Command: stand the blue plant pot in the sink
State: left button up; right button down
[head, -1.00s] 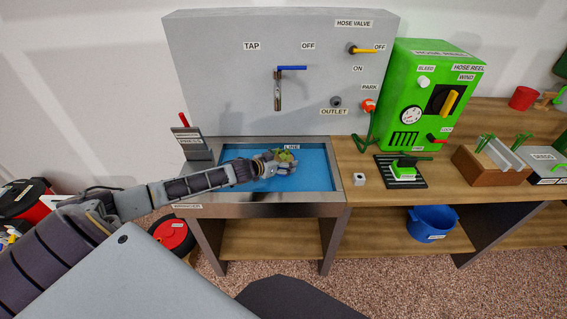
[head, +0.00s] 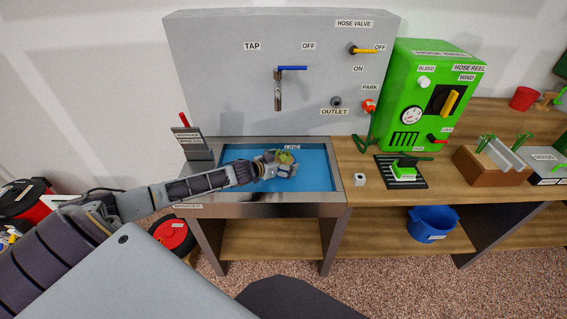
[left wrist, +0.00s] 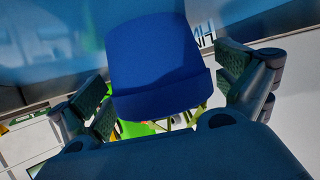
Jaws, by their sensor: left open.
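The blue plant pot (left wrist: 158,75) fills the middle of the left wrist view, with green and yellow leaves showing past its rim. In the head view its green plant (head: 285,157) shows over the blue-floored sink (head: 317,170), and the pot itself is mostly hidden by the gripper. My left gripper (head: 282,166) is low in the sink at the pot. Its fingers are open on either side of the pot in the left wrist view, with small gaps visible. I cannot tell whether the pot's base touches the sink floor. My right gripper is not in view.
A tap (head: 278,90) with a blue lever hangs on the grey back panel above the sink. A green hose reel unit (head: 425,98) stands to the right. A blue bucket (head: 432,224) sits on the lower shelf.

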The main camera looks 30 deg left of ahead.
aim_at(280, 163)
pick_arm(q)
jog(key=shift+s+r, duration=0.1)
jog(key=shift+r, duration=0.05)
jog(key=shift+s+a, duration=0.1)
jog(key=shift+s, duration=0.15)
jog(key=shift+s+a+r, duration=0.1)
jog(key=shift+s+r, duration=0.1)
jog(key=shift+s, duration=0.15)
jog(key=shift+s+a+r, duration=0.1)
jog(key=shift+s+r, duration=0.2)
jog(key=shift+s, duration=0.5)
jog(key=shift+s+a+r, duration=0.15)
jog(key=shift+s+r, duration=0.05)
jog(key=shift+s, duration=0.15)
jog(key=shift+p+v, duration=0.4)
jog(key=shift+v, duration=0.8)
jog(key=shift+s+a+r, duration=0.15)
jog(key=shift+s+r, duration=0.1)
jog(key=shift+s, duration=0.3)
jog(key=shift+p+v, duration=0.65)
jog(key=shift+v, duration=1.5)
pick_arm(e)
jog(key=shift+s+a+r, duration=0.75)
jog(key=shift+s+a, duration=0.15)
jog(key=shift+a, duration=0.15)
